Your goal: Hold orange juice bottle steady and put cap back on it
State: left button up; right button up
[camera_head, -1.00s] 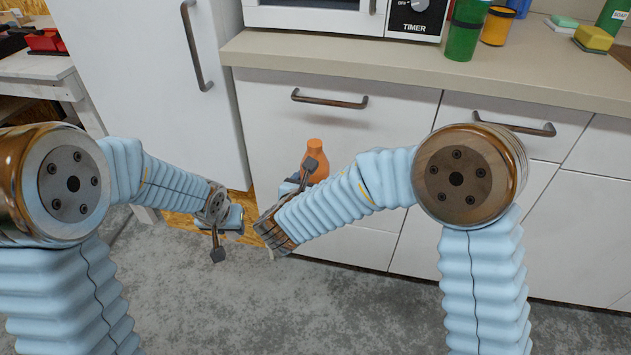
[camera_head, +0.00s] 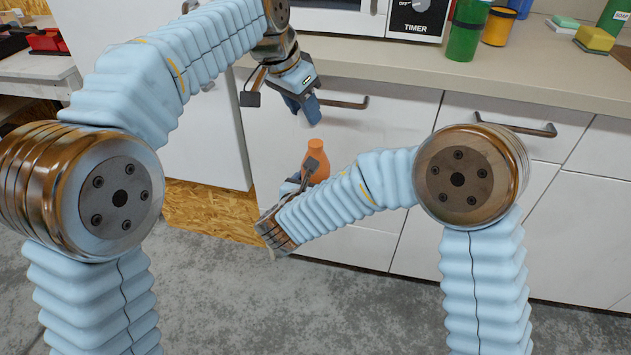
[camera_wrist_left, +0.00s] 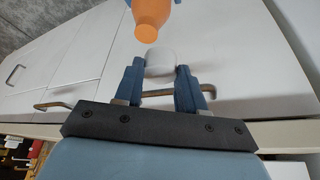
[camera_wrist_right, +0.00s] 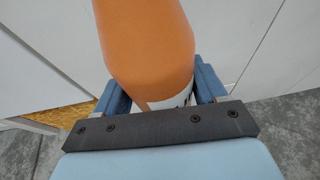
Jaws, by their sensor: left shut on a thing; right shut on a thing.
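The orange bottle (camera_head: 316,160) is upright in front of the cabinet drawers, its neck bare at the top. My right gripper (camera_wrist_right: 165,100) is shut on it, with a finger on each side of its body, and it fills the right wrist view (camera_wrist_right: 145,40). A white cap (camera_wrist_left: 160,62) is between the fingertips of my left gripper (camera_wrist_left: 160,72), which is shut on it. In the head view my left gripper (camera_head: 305,108) points down, above and slightly left of the bottle. The cap and the bottle (camera_wrist_left: 150,14) are apart.
The counter (camera_head: 420,75) runs behind, with a microwave (camera_head: 350,18), a green cup (camera_head: 467,30) and an orange cup (camera_head: 497,26). Drawer handles (camera_head: 505,128) stick out behind the grippers. Open floor lies in front.

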aim_at(319, 141)
pick_arm(q)
jog(key=d+r, duration=0.1)
jog(key=s+r+m, duration=0.1)
jog(key=r, duration=0.1)
jog(key=shift+s+d, duration=0.15)
jog(key=shift+d, duration=0.25)
jog(key=shift+f, duration=0.2)
jog(key=shift+f, duration=1.85)
jog(key=shift+a, duration=0.1)
jog(key=shift+s+a, duration=0.1)
jog(key=shift+s, duration=0.1)
jog(key=shift+f, duration=0.1)
jog(key=shift+f, duration=0.8)
